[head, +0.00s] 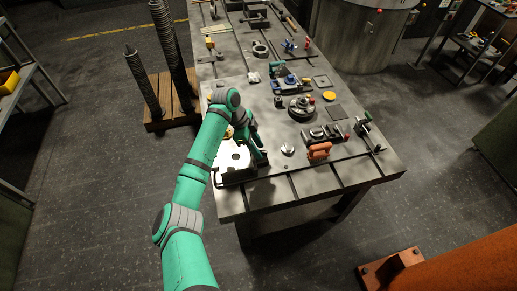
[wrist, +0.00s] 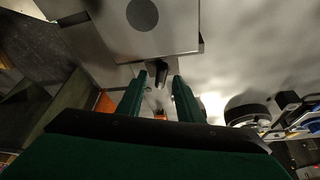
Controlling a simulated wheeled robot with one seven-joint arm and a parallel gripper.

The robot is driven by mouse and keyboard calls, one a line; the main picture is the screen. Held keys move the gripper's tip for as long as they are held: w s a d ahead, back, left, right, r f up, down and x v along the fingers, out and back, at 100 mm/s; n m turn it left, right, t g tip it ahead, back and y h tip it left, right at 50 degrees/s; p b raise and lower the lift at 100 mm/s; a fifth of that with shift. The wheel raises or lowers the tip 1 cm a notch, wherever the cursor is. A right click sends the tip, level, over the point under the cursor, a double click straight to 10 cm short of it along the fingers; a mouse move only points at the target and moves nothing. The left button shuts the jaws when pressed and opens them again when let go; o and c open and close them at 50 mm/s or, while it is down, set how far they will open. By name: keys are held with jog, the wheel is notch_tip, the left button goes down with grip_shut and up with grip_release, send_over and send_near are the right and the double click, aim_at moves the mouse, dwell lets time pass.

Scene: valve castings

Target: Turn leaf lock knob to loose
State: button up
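A pale block with a round dark hole (head: 236,157) sits at the near left corner of the bench, and its face with the hole (wrist: 143,14) fills the top of the wrist view. A small black knob-like part (wrist: 161,70) stands at the block's edge in the wrist view; I take it for the leaf lock knob, but its setting cannot be read. My gripper (wrist: 158,78) is open, its two green fingers on either side of the black part in the picture. Contact cannot be told. In the head view my gripper (head: 257,150) is beside the block and hides part of it.
Tall threaded posts on a wooden pallet (head: 159,124) stand left of the bench.

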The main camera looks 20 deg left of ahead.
jog(key=shift+w+d+f, duration=0.15)
jog(key=shift+d+f, duration=0.15)
jog(key=shift+f, duration=0.2)
grip_shut()
